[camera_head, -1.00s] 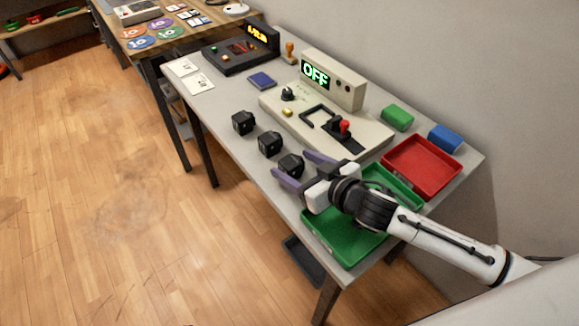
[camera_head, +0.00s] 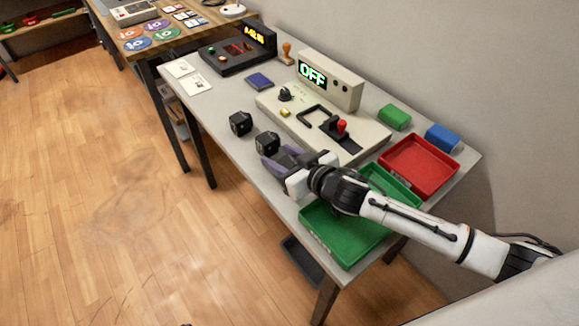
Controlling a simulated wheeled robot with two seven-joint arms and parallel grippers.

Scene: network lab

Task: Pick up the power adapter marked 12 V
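Black power adapters stand in a row along the table's front edge. One black adapter (camera_head: 240,123) is at the left, and a second black adapter (camera_head: 266,143) is to its right. Their markings are too small to read, so I cannot tell which is 12 V. My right gripper (camera_head: 281,160) is at the third adapter's place, with its purple fingers pointing left along the row. The third adapter is mostly or fully hidden by the fingers. I cannot tell whether they have closed on it. My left gripper is not in view.
A green tray (camera_head: 336,247) and a red tray (camera_head: 447,171) are at the table's right end. A green block (camera_head: 394,117) and a blue block (camera_head: 443,138) lie near the wall.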

